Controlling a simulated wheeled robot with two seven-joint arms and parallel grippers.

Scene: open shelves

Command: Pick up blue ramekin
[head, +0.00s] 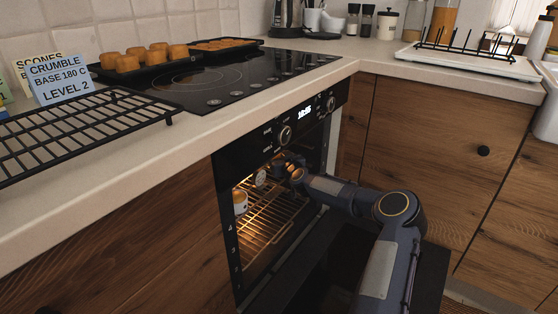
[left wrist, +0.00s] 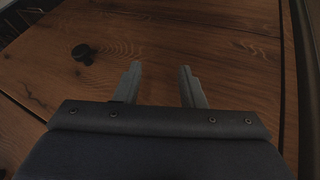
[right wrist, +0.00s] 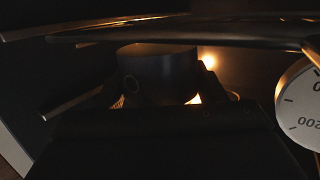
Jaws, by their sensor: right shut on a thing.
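My right gripper (head: 286,166) is inside the open oven, at the upper rack. In the right wrist view a dark, round-walled ramekin (right wrist: 155,75) with a ring mark sits between its fingers, and the gripper is shut on it. It is too dim to tell its colour for sure. In the head view the held ramekin is mostly hidden by the gripper. A pale ramekin (head: 240,203) with an orange-brown top stands at the left of the oven rack. My left gripper (left wrist: 160,75) is open and empty, facing a wooden cabinet front.
A round oven thermometer (head: 261,177) is close to the right gripper and shows large in the right wrist view (right wrist: 302,110). Wire rack (head: 265,215) bars and the oven side walls are near. A cooling rack (head: 90,128) and muffin tray (head: 150,69) are on the counter and hob.

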